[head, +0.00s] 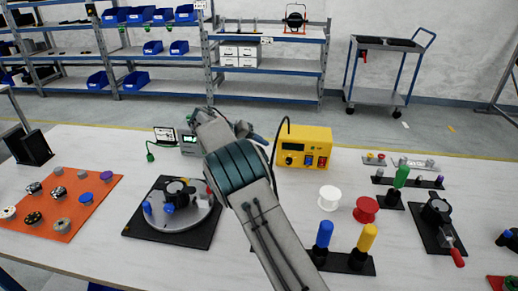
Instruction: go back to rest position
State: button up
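My arm reaches up from the bottom middle of the head view over the white worktable (330,213). Its dark teal joint is near the picture's centre, and its upper links bend near the table's far side. The fingers of my gripper are hidden behind the arm's own links. I cannot see whether they hold anything.
A yellow power supply (317,153) stands right of the arm. A round grey turntable (194,224) on a black mat is left. An orange mat (97,183) holds several small parts. Blue (324,235) and yellow (366,238) handles stand close right. Shelves (268,92) and a cart (378,97) are behind.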

jog(key=s+d+r+g+y+p, duration=0.1)
jog(key=s+d+r+y, duration=0.2)
jog(key=s+d+r, duration=0.4)
jog(key=s+d+r+g+y+p, duration=0.1)
jog(key=s+d+r+y+p, duration=0.2)
jog(key=s, duration=0.6)
jog(key=s+d+t+y+p, duration=0.1)
jog(key=s+y, duration=0.3)
jog(key=s, duration=2.1)
jog(key=shift+s+d+m+t, duration=0.3)
jog(key=shift+d+t, duration=0.2)
jog(key=shift+d, duration=0.15)
